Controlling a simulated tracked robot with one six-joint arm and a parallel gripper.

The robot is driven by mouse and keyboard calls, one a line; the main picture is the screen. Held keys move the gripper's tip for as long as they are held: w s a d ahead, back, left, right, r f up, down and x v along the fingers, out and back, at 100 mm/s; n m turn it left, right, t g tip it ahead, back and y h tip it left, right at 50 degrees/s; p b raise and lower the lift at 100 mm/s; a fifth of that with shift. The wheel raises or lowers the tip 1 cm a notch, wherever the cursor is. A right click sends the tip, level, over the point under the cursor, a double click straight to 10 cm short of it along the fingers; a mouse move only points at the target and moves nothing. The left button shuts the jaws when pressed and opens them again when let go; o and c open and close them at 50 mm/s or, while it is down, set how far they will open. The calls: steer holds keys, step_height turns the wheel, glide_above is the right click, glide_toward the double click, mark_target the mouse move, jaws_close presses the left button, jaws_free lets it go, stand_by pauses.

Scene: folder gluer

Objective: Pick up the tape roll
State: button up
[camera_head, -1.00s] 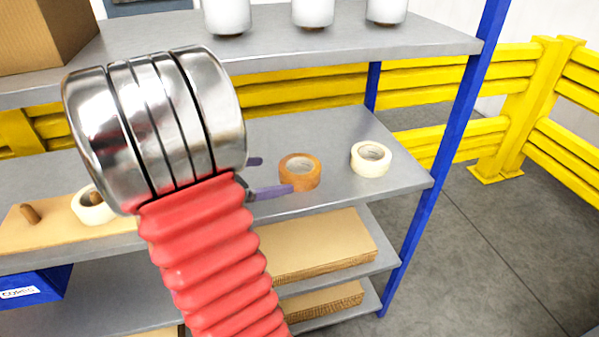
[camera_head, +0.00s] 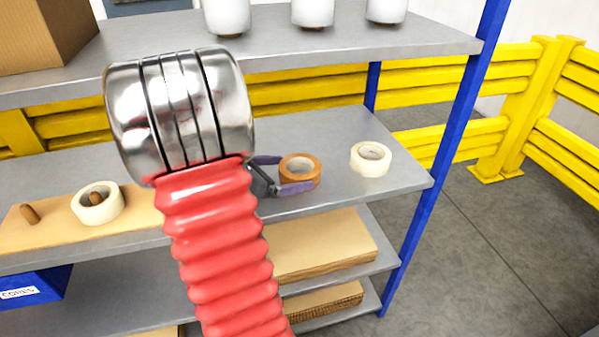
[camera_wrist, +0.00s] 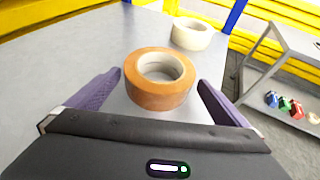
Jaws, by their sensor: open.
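An orange-brown tape roll (camera_head: 300,171) lies flat on the middle shelf. In the wrist view the same brown tape roll (camera_wrist: 159,92) lies ahead, between the purple fingers of my gripper (camera_wrist: 160,90). The fingers are spread wide, with a gap on each side of the roll. In the head view my gripper (camera_head: 281,174) is at the left of the roll, its front finger overlapping the roll's lower left edge. A cream tape roll (camera_head: 371,159) lies to the right and also shows farther off in the wrist view (camera_wrist: 191,34). Another cream roll (camera_head: 98,204) sits around a peg at left.
The shelf (camera_head: 345,130) has a blue post (camera_head: 425,200) at its right end. An upper shelf (camera_head: 300,43) with white containers is above. A wooden peg board (camera_head: 140,210) lies at left. Yellow barriers (camera_head: 430,80) stand behind.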

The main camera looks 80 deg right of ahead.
mark_target(310, 170)
steer(key=x, duration=0.5)
steer(key=shift+w, duration=0.1)
stand_by(0.4)
steer(key=c, duration=0.9)
